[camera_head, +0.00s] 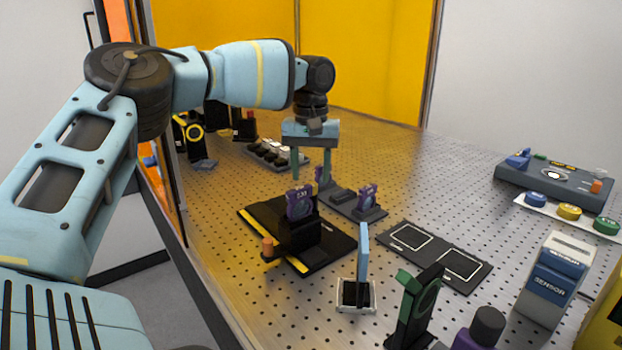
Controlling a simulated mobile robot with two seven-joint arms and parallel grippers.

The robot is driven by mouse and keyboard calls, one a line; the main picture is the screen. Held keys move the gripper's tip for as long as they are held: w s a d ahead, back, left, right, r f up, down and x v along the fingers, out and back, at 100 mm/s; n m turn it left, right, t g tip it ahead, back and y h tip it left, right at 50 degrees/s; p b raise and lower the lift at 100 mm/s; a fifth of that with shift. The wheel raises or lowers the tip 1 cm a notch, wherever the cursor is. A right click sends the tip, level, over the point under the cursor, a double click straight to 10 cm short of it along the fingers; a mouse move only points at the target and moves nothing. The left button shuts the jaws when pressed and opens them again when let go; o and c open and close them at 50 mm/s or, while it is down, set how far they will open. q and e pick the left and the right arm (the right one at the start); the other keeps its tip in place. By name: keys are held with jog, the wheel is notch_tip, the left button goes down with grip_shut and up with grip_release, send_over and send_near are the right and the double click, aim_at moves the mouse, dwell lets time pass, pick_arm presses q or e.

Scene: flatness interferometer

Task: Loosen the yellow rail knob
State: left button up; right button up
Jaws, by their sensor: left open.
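My left gripper (311,168) points straight down with its two fingers apart and nothing visible between them. It hangs above and behind a purple-framed optic (299,204) on a black carriage (302,238). The carriage sits on a black base with yellow stripes (303,267). My right gripper is not in view.
A blue upright plate (362,255) and a green mount (418,306) stand in front. A black mat (435,256), a sensor box (551,279) and a control box (555,184) are at right.

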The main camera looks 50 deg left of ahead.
pick_arm(q)
notch_tip(320, 180, up, 5)
jog(key=shift+r, duration=0.1)
dwell(0.7)
